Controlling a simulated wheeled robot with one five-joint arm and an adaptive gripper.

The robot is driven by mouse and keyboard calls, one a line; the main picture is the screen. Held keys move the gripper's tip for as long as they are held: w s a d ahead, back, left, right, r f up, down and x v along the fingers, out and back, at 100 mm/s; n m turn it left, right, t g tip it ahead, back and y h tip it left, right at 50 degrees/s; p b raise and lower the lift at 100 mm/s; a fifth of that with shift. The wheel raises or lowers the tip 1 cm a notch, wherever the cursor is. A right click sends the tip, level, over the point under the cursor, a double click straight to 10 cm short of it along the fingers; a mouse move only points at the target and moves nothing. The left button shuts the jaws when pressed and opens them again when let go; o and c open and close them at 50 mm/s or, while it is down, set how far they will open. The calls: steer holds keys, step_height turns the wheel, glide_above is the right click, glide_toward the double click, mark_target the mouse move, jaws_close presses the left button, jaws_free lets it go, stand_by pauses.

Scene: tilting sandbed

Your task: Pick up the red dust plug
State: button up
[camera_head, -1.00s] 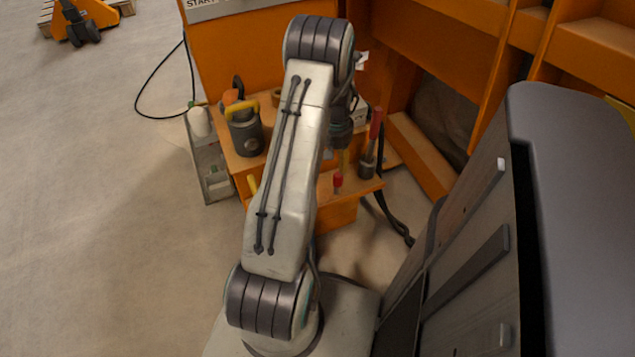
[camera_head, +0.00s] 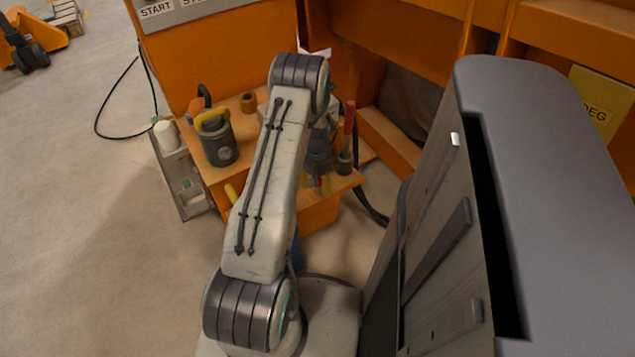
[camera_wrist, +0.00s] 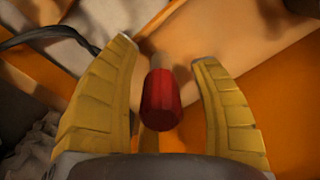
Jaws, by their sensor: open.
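The red dust plug (camera_wrist: 160,100) is a small red cylinder with a pale narrower end, seen in the wrist view between the two yellow fingers. My gripper (camera_wrist: 163,52) is open, with a finger on each side of the plug and visible gaps to both. In the head view, my gripper is low over the front part of the orange ledge (camera_head: 347,182), partly behind my forearm. Only a small bit of red shows there, too small to make out clearly.
On the ledge, a grey pot with a yellow-handled tool (camera_head: 218,143) stands left of my arm. A red-handled tool in a dark holder (camera_head: 346,140) stands close to the right of my gripper. An orange brown ring (camera_head: 248,102) lies farther back. Orange walls rise behind.

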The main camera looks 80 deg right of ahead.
steer(key=shift+f, duration=0.25)
steer(key=shift+o, duration=0.3)
jaws_close()
